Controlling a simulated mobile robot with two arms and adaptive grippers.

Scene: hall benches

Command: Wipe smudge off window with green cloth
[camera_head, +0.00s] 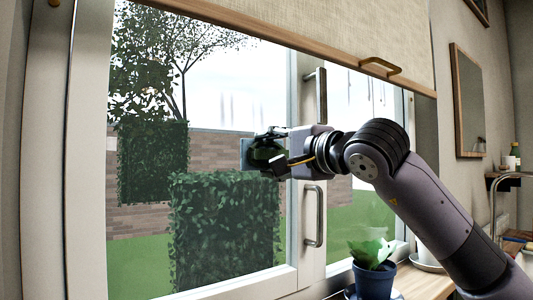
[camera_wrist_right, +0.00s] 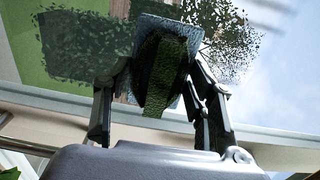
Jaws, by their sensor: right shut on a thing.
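My right gripper (camera_head: 268,155) is at the large left window pane (camera_head: 225,75), near its right edge. I cannot clearly make out the smudge. My left gripper is not in view.
A window handle (camera_head: 313,215) stands out from the frame just below my right wrist. A roller blind (camera_head: 340,30) hangs above. A plant in a blue pot (camera_head: 374,280) stands on the sill under my right arm. A tap (camera_head: 505,185) is at the far right.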

